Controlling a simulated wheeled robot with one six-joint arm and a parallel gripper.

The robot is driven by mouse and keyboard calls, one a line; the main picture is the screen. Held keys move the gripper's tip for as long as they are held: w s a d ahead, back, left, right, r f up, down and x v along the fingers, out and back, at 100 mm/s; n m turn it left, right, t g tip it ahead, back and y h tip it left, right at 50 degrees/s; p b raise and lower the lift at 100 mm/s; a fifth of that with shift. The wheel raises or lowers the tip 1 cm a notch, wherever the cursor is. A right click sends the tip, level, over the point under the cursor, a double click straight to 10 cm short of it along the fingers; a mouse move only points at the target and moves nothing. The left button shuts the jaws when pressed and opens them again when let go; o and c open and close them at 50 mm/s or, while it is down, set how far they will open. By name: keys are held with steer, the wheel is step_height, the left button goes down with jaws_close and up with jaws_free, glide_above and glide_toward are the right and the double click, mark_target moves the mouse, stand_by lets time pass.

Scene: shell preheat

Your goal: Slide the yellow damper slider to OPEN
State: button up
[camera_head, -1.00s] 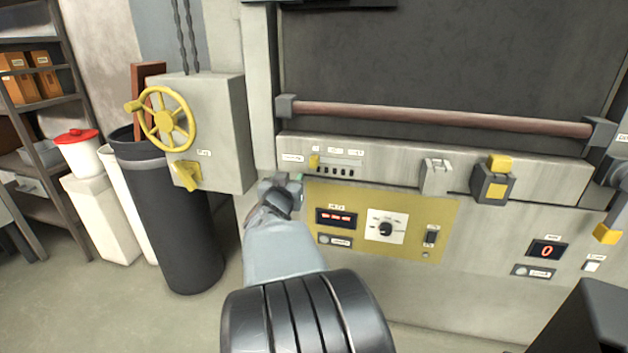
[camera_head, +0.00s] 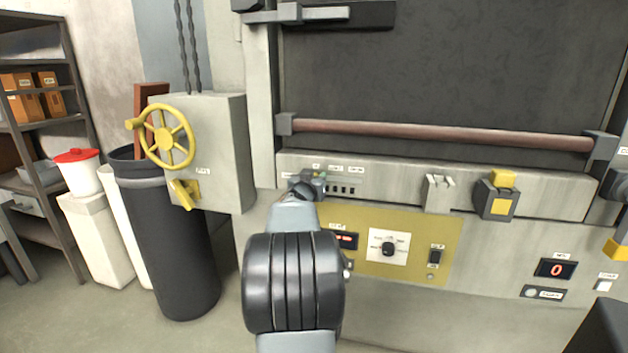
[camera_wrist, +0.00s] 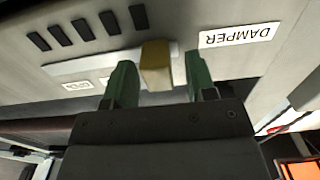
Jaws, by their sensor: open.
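The yellow damper slider (camera_wrist: 156,64) shows in the wrist view as a small block on a pale track (camera_wrist: 82,65), close to the end by the DAMPER label (camera_wrist: 239,36). My gripper (camera_wrist: 158,82) is open, with one green fingertip on either side of the slider and a visible gap to each. I cannot tell how deep the fingers reach around it. In the head view my gripper (camera_head: 314,178) is at the left part of the grey panel strip (camera_head: 390,190) and hides the slider there.
Dark slots (camera_wrist: 88,28) lie beside the track. Below the strip is a yellow panel (camera_head: 412,258) with a dial (camera_head: 388,249). A long handle bar (camera_head: 440,134) runs above. A latch (camera_head: 438,192) and a yellow-capped block (camera_head: 497,204) sit to the right.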

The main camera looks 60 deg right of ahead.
steer(key=shift+w+d, duration=0.1)
steer(key=shift+d, duration=0.2)
jaws_close()
stand_by(0.4)
